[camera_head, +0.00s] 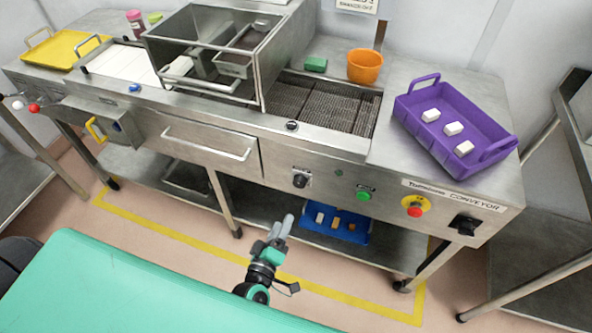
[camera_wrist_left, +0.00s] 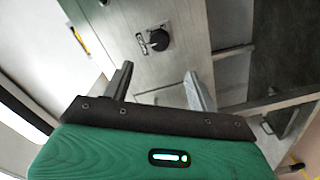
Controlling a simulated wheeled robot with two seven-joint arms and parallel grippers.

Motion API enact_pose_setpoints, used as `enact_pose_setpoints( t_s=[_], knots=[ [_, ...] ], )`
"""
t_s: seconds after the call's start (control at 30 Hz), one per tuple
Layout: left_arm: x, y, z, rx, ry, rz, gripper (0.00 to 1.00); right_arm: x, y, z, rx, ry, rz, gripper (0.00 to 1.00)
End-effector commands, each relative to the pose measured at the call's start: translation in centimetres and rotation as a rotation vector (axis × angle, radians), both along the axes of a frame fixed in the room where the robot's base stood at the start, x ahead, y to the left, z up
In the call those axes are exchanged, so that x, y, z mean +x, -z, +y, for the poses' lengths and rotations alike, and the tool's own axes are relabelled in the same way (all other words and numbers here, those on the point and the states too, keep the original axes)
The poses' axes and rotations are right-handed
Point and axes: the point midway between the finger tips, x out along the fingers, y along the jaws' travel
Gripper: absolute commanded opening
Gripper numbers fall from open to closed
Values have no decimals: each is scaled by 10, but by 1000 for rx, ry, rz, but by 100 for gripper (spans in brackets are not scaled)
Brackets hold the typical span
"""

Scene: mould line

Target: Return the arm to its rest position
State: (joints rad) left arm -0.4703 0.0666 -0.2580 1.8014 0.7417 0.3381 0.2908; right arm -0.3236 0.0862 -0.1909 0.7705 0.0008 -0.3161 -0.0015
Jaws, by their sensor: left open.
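My left gripper (camera_head: 281,227) is low in front of the conveyor machine, above the floor and beside the green edge in the foreground. Its fingers point up toward the machine's front. In the left wrist view the two fingers (camera_wrist_left: 157,86) stand apart with nothing between them. The machine's front panel with a black knob (camera_wrist_left: 159,40) shows beyond the fingertips. My right gripper is in neither view.
The conveyor machine (camera_head: 205,120) spans the view. A purple tray (camera_head: 420,92) with white blocks, an orange bowl (camera_head: 365,66), a green block (camera_head: 316,64) and a yellow tray (camera_head: 50,52) sit on top. A blue tray (camera_head: 358,238) lies on the lower shelf.

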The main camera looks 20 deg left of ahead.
Motion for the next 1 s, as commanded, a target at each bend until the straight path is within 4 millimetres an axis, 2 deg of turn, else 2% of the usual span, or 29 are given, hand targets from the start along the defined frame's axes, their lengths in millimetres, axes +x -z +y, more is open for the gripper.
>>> enact_pose_setpoints(
  t_s=[0.17, 0.27, 0.37, 0.47, 0.5, 0.6, 0.67, 0.7, 0.77, 0.8, 0.9, 1.0],
  knots=[
    [0, 1, 0, 1, 0, 1, 59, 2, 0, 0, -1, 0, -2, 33],
    [-1, 13, -2, 31, 13, 27, 59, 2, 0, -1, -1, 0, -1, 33],
    [-7, 53, -5, 116, 53, 105, 59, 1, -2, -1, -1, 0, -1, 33],
    [-23, 116, -7, 250, 125, 236, 59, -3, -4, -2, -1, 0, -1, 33],
    [-33, 145, -7, 311, 161, 297, 59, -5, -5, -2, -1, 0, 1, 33],
    [-65, 214, -2, 459, 257, 450, 59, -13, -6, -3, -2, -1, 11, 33],
    [-89, 252, 3, 542, 320, 542, 59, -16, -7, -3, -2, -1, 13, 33],
    [-107, 276, 8, 598, 364, 605, 59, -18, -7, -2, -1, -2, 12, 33],
    [-137, 310, 17, 674, 432, 699, 59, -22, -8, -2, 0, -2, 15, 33],
    [-158, 331, 24, 724, 480, 761, 59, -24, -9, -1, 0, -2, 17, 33],
    [-216, 375, 43, 837, 605, 914, 59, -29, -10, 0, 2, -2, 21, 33],
    [-271, 405, 63, 926, 723, 1045, 59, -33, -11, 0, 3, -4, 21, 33]
  ],
)
